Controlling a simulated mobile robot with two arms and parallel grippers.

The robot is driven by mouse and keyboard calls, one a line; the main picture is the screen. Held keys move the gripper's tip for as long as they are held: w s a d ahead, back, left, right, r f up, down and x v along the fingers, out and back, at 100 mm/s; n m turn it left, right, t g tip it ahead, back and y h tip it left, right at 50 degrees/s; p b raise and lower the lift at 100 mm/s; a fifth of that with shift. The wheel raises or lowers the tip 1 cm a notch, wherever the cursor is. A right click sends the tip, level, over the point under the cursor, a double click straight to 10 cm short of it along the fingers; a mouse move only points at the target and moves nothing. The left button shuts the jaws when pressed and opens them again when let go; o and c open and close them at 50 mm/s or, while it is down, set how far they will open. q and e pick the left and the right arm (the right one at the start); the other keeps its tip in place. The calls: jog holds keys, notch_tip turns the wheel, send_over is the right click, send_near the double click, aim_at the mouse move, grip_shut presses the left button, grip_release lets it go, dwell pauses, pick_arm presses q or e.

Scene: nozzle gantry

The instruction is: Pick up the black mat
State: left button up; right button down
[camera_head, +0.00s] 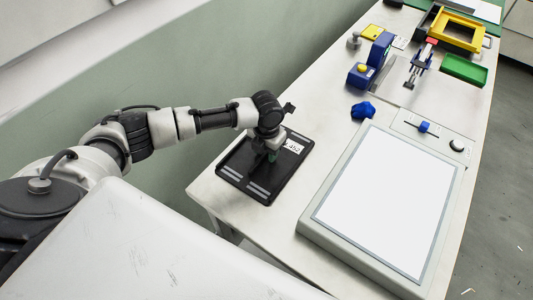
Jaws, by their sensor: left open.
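The black mat (237,175) lies flat at the left near corner of the white table. It has a white label (294,146) and pale stripes near its corners. My left arm reaches in from the left, and my left gripper (262,178) is over the middle of the mat, pointing down. The gripper is open. Whether its fingertips touch the mat is hard to tell. The gripper and wrist hide part of the mat. My right gripper is not in view.
A large white light panel (306,224) lies to the right of the mat. A blue lump (363,110), a blue device (361,76), a yellow tray (459,30) and a green tray (464,69) stand farther back. A green-grey wall (230,65) runs along the left.

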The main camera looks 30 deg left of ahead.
pick_arm(q)
grip_shut()
jog(key=shift+w, duration=0.1)
dwell(0.4)
